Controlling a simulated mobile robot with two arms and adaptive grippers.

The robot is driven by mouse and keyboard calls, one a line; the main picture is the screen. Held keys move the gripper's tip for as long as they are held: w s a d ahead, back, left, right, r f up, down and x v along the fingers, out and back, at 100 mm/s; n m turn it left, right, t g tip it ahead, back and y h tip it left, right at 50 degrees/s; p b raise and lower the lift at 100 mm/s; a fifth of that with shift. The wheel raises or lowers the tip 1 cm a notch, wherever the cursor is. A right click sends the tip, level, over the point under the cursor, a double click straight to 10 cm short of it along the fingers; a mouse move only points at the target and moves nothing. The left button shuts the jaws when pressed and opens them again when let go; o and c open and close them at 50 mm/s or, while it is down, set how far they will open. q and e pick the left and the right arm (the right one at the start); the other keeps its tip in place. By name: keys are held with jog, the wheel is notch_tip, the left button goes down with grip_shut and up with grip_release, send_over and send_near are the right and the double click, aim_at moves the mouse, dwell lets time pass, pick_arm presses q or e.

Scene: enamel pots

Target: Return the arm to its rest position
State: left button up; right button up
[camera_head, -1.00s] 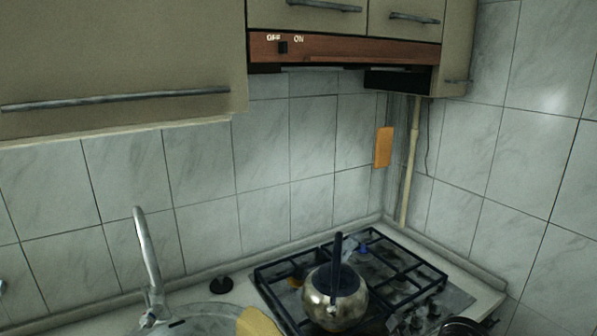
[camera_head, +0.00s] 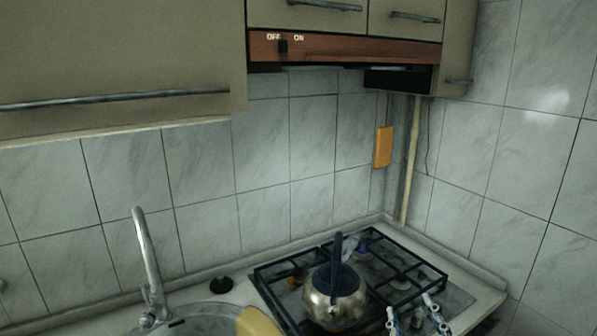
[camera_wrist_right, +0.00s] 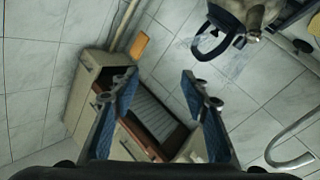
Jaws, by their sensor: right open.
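My right gripper (camera_head: 413,303) shows at the bottom edge of the head view, in front of the stove's right front part. Its two fingers stand apart with nothing between them. In the right wrist view the open gripper (camera_wrist_right: 158,76) shows two blue-padded fingers, also empty. A metal kettle (camera_head: 334,297) with a dark handle stands upright on the stove (camera_head: 283,263), to the left of the gripper and apart from it. The kettle also shows at the top right of the wrist view (camera_wrist_right: 262,14). My left gripper is not in view.
A tap (camera_head: 147,255) and sink stand at the left, with a yellow object (camera_head: 258,322) by the sink. A range hood (camera_head: 340,48) and cabinets (camera_head: 120,65) hang above. An orange board (camera_head: 383,146) hangs near the wall corner. The space above the stove is clear.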

jog(key=s+d+f+m+g+h, duration=0.1)
jog(key=s+d+f+m+g, duration=0.15)
jog(key=f, duration=0.35)
jog(key=s+d+f+m+g+h, duration=0.1)
jog(key=s+f+g, duration=0.2)
jog(key=f, duration=0.3)
jog(key=s+a+f+g+y, duration=0.35)
jog(key=s+f+g, duration=0.65)
jog(key=s+f, duration=0.8)
jog(key=s+f+b, duration=0.2)
jog(key=s+f, duration=0.1)
jog(key=f, duration=2.2)
jog(key=s+d+f+g+b, duration=0.1)
jog(key=s+d+f+g, duration=0.1)
jog(key=s+f, duration=1.5)
jog(key=shift+s+d+f+h+b, duration=0.25)
jog(key=shift+d+f+h+b, duration=0.15)
jog(key=shift+f, duration=0.5)
